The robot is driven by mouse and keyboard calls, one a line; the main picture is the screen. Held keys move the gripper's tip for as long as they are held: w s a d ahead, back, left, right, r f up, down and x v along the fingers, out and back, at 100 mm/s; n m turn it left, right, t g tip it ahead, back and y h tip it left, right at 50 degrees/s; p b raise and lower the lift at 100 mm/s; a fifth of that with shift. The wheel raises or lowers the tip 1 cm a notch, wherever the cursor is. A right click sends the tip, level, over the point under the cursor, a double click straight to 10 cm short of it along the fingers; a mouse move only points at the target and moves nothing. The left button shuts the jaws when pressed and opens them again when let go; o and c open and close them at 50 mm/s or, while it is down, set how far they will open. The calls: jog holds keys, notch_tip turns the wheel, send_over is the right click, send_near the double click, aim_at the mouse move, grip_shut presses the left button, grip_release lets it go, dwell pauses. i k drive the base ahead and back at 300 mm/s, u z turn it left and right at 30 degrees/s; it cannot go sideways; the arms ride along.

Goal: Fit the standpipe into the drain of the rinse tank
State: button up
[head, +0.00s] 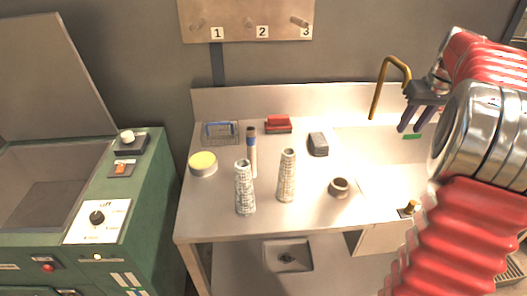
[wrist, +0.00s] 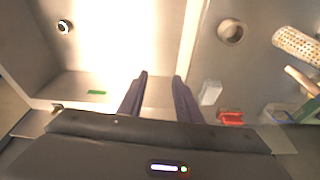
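A slim upright tube (head: 253,160), pale below with a blue band and dark top, stands on the bench and looks like the standpipe. It shows as a cream stick at the right of the wrist view (wrist: 301,80). The rinse tank (head: 385,175) is the pale recess at the bench's right. In the wrist view, its basin (wrist: 105,45) fills the left, with a round dark-rimmed fitting (wrist: 65,27) that looks like the drain. In the head view I cannot make out the drain. My gripper (head: 414,126) is above the tank's back part, fingers apart and empty (wrist: 159,78).
Two patterned cylinders (head: 245,188) (head: 287,176) stand close to the tube. A brown ring (head: 339,187), grey block (head: 318,144), red item (head: 278,125), wire basket (head: 220,133) and yellow-topped tin (head: 203,164) are also on the bench. A brass bent pipe (head: 380,85) rises beside my gripper.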

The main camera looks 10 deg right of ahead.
aim_at(390, 199)
jog(key=u, duration=0.05)
jog(key=k, duration=0.9)
jog(key=u, duration=0.8)
jog(key=i, duration=1)
jog(key=u, duration=0.05)
